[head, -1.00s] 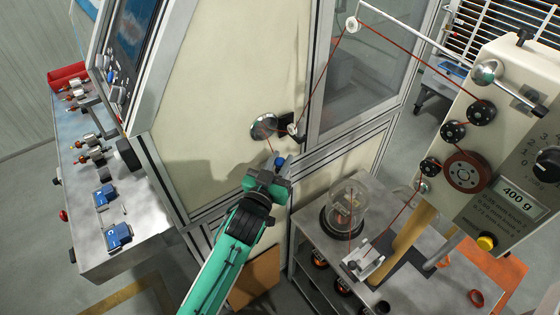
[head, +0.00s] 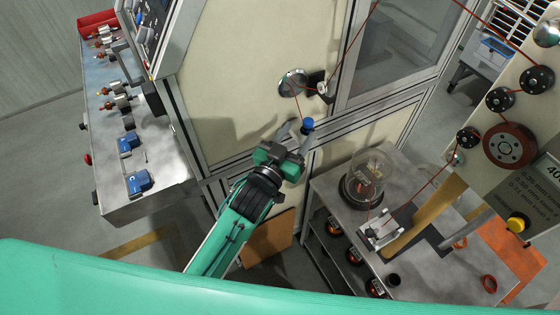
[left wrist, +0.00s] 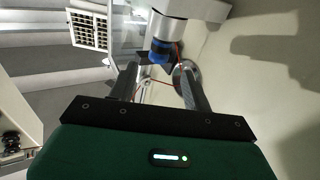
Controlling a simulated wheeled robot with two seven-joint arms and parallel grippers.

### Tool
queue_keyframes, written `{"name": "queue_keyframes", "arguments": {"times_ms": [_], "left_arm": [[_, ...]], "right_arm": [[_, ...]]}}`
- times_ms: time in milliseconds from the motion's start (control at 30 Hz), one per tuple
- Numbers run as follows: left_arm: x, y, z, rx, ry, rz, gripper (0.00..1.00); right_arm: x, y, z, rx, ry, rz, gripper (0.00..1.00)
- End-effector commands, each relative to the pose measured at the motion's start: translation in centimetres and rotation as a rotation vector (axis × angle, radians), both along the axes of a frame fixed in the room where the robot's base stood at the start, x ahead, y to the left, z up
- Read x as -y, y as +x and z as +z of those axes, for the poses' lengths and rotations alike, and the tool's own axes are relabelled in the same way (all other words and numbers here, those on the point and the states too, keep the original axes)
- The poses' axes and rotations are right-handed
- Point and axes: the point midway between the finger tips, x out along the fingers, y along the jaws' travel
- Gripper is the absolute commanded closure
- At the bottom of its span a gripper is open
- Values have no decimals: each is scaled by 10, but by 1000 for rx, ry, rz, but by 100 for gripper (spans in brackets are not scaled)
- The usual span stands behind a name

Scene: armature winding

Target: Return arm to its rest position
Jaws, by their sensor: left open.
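My left gripper (head: 294,132) is in front of the cream machine panel, below a round metal disc (head: 292,83). Its two fingers are spread. In the left wrist view the gripper (left wrist: 160,85) shows both fingers apart. A blue-capped part (head: 307,125) appears close to the fingertips; it also shows beyond the fingers in the left wrist view (left wrist: 162,47). I cannot tell whether it touches them. Red wire runs over a small guide (head: 322,88) by the disc. My right gripper is not in view.
A control console (head: 150,195) with blue clamps stands on the left. A metal table (head: 325,185) with a glass dome (head: 368,180) stands on the right. Beside it is a wire tensioner with a dark red wheel (head: 509,147). Grey floor shows between console and table.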

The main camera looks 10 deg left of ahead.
Motion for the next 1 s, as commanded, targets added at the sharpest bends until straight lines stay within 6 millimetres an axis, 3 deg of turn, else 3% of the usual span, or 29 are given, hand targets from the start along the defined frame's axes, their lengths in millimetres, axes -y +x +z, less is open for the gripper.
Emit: {"name": "queue_keyframes", "arguments": {"times_ms": [200, 400, 833, 933, 1000], "left_arm": [[-19, -44, -10, -2, 0, 0, 50], [-30, -69, -11, -1, 0, 0, 50], [-34, -78, -12, -5, 2, 1, 50], [-35, -72, -33, -38, 21, 6, 50], [-36, -66, -66, -87, 48, 13, 50]], "right_arm": [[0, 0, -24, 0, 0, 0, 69], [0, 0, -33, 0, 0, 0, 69], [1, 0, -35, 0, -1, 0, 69], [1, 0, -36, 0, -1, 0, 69], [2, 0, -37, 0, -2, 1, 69]]}}
